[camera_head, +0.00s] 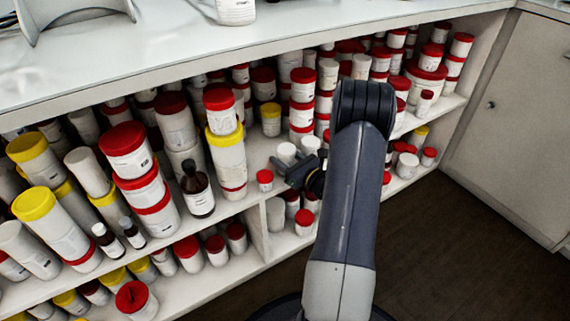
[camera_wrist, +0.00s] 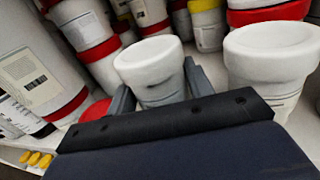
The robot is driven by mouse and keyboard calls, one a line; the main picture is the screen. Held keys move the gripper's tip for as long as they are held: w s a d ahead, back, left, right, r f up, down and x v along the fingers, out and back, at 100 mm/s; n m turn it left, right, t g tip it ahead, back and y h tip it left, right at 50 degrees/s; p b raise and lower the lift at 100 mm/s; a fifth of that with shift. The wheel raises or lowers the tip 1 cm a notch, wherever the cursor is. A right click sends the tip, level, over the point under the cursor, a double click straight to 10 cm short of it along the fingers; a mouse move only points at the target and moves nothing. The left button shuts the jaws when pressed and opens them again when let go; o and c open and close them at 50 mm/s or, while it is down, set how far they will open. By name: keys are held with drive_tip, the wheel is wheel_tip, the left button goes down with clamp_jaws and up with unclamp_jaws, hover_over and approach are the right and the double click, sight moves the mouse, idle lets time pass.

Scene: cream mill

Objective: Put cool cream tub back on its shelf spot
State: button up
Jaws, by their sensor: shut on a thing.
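The cream tub (camera_wrist: 152,66), with a wide white lid and a pale body, stands between my gripper's fingers in the wrist view. My gripper (camera_wrist: 156,90) is shut on its body below the lid. In the head view, my gripper (camera_head: 290,172) reaches into the upper shelf (camera_head: 262,200) from the front, with the white-topped tub (camera_head: 286,153) just behind it. The lower part of the tub is hidden by my fingers and gripper body. I cannot tell whether its base touches the shelf.
A similar white-lidded tub (camera_wrist: 270,62) stands close at the right. Stacked red-lidded jars (camera_wrist: 78,22) crowd the left and back. A small red-capped jar (camera_head: 265,178) and a brown bottle (camera_head: 196,190) are left of my gripper. A vertical divider (camera_head: 257,232) stands below.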

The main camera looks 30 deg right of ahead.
drive_tip(key=shift+f, duration=0.35)
drive_tip(key=shift+f, duration=0.1)
drive_tip(key=shift+f, duration=0.15)
drive_tip(key=o, duration=1)
drive_tip(key=shift+r, duration=0.25)
drive_tip(key=shift+s+d, duration=0.1)
drive_tip(key=shift+s, duration=0.2)
drive_tip(key=s+d+p, duration=0.2)
drive_tip(key=s+p, duration=0.1)
drive_tip(key=s, duration=0.8)
